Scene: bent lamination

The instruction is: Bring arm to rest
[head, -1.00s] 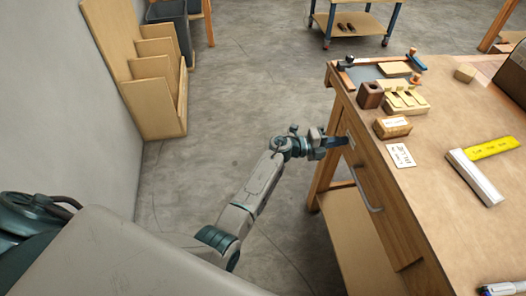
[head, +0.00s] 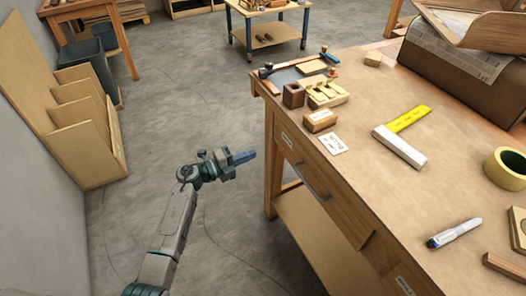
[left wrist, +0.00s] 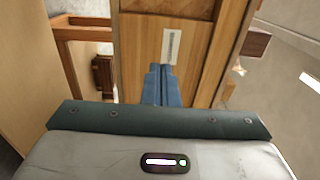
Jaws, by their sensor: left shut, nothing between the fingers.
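My left gripper (head: 243,158) is in the middle of the head view, over the open floor left of the workbench (head: 360,190). Its blue fingers are closed together with nothing between them, and they point toward the bench. A gap of floor shows between the fingertips and the bench leg. In the left wrist view the shut fingers (left wrist: 161,88) show in front of the bench's wooden side with a white label (left wrist: 171,47). My right gripper is in neither view.
The bench drawer has a metal handle (head: 313,182). On the bench are a yellow-bladed square (head: 404,135), a marker (head: 453,233), a tape roll (head: 507,168) and small wooden blocks. A wooden rack (head: 75,128) stands by the left wall. Floor around the arm is clear.

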